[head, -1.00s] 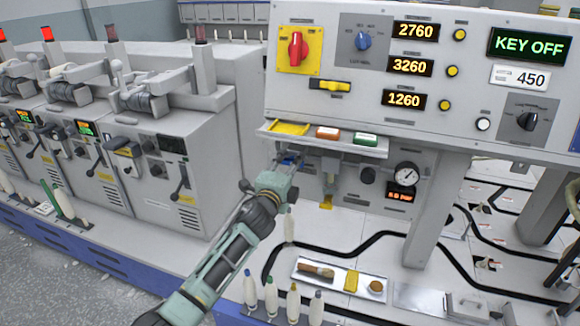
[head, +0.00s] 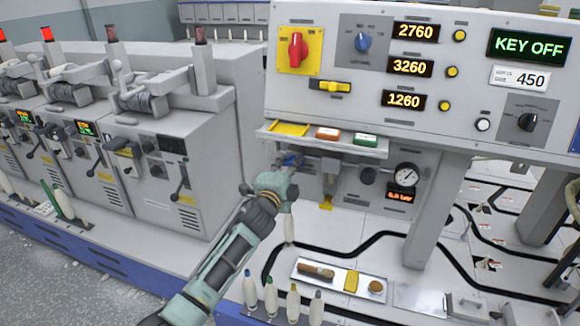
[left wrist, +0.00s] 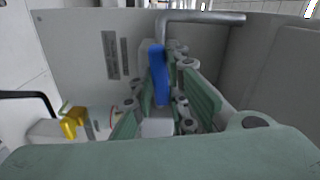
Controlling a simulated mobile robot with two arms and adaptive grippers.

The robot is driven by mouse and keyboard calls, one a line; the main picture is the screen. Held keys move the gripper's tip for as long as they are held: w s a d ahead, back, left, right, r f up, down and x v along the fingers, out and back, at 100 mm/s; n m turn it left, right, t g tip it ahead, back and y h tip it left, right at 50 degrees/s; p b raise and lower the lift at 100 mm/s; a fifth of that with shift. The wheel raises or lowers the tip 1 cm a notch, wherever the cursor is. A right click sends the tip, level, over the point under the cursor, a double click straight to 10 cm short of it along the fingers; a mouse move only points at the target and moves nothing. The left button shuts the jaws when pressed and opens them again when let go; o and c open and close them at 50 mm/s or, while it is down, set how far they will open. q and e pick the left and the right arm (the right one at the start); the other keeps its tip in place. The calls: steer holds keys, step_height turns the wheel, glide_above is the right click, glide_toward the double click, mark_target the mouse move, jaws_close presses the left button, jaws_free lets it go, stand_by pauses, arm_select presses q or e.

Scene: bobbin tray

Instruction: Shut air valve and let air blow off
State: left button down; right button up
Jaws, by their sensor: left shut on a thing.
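The air valve's blue handle (head: 291,160) is under the small shelf of the control panel, on a grey pipe. In the left wrist view the blue handle (left wrist: 159,76) stands between the green finger pads. My left gripper (head: 286,165) reaches up to it and is shut on it; the arm partly hides the valve in the head view. A round pressure gauge (head: 406,175) sits right of the valve. Below it an orange display (head: 401,196) seems to read 6.0 bar. My right gripper is not in view.
The control panel (head: 400,60) and its shelf (head: 340,148) overhang the valve. A grey machine row (head: 150,170) stands close at left. Several bobbins (head: 270,297) and a tray (head: 325,284) are in front. A yellow part (head: 327,200) hangs beside the valve.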

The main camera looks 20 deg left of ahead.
arm_select(q)
steer(key=shift+f+n+p, duration=0.15)
steer(key=shift+n+p, duration=1.45)
steer(key=shift+n, duration=6.5)
steer(key=c, duration=1.8)
jaws_free()
steer(key=shift+o, duration=0.4)
